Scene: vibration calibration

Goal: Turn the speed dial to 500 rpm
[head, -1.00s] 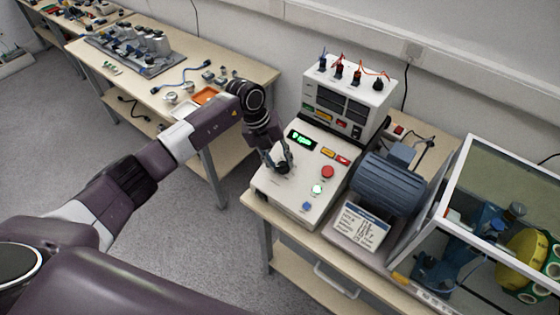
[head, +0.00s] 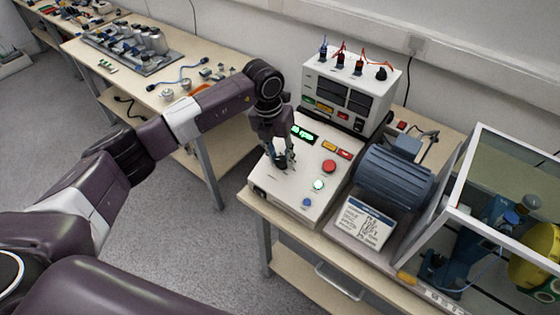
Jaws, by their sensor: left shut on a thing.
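The control box (head: 285,190) is a white sloped unit on the bench at the middle right. Its green display (head: 303,134) is lit, but I cannot read the number clearly. My left gripper (head: 283,166) points down at the panel just below the display and is shut on the speed dial, which the fingers mostly hide. A red button (head: 329,166), a lit green button (head: 318,185) and a blue button (head: 307,202) sit to the right of the gripper. My right gripper is not in view.
A meter unit (head: 348,75) with cable plugs stands behind the control box. A blue motor (head: 393,179), a label card (head: 361,222) and a framed clear guard (head: 515,150) are to the right. Another bench (head: 90,60) with parts is at the back left.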

